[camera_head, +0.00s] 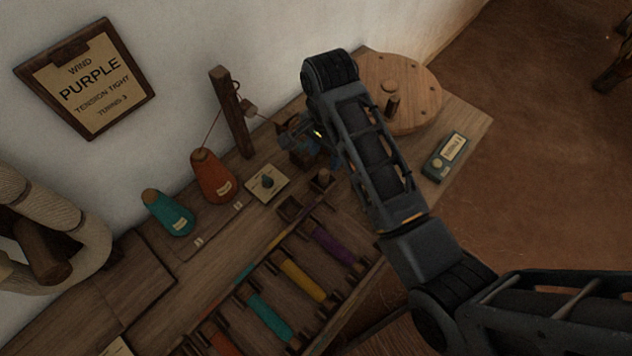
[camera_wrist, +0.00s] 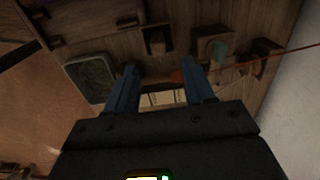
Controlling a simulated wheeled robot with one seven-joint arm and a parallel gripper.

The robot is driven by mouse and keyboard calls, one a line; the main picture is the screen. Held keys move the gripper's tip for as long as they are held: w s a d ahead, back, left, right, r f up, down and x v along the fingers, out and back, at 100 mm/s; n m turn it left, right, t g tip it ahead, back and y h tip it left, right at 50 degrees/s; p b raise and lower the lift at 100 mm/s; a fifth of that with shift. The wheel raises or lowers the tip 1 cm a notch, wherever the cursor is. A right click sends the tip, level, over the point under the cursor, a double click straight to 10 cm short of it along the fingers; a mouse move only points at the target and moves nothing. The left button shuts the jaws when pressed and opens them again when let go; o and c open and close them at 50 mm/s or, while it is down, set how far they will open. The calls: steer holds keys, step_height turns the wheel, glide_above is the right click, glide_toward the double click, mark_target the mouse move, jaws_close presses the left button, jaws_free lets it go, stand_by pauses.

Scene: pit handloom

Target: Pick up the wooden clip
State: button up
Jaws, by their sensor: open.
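My gripper (camera_head: 318,156) is over the far part of the wooden bench, partly hidden behind my arm in the head view. In the wrist view my gripper (camera_wrist: 159,70) has its two blue fingers apart, with nothing seen held between them. I cannot make out the wooden clip for certain in either view. A small pale striped piece shows low between the fingers in the wrist view, too dark to identify. A small wooden block (camera_head: 322,180) stands just below the gripper in the head view.
A round wooden disc with a peg (camera_head: 405,85) and a dark labelled box (camera_head: 445,157) are to the right. A wooden post (camera_head: 232,112), an orange cone (camera_head: 213,178) and a teal cone (camera_head: 168,213) are to the left. A rack of coloured bobbins (camera_head: 303,279) lies in front.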

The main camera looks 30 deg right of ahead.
mark_target(324, 171)
steer(key=f, duration=0.6)
steer(key=shift+s+a+f, duration=0.1)
steer(key=shift+s+a, duration=0.1)
steer(key=shift+a, duration=0.05)
steer(key=shift+f, duration=0.65)
steer(key=shift+c, duration=0.2)
jaws_close()
steer(key=shift+r, duration=0.1)
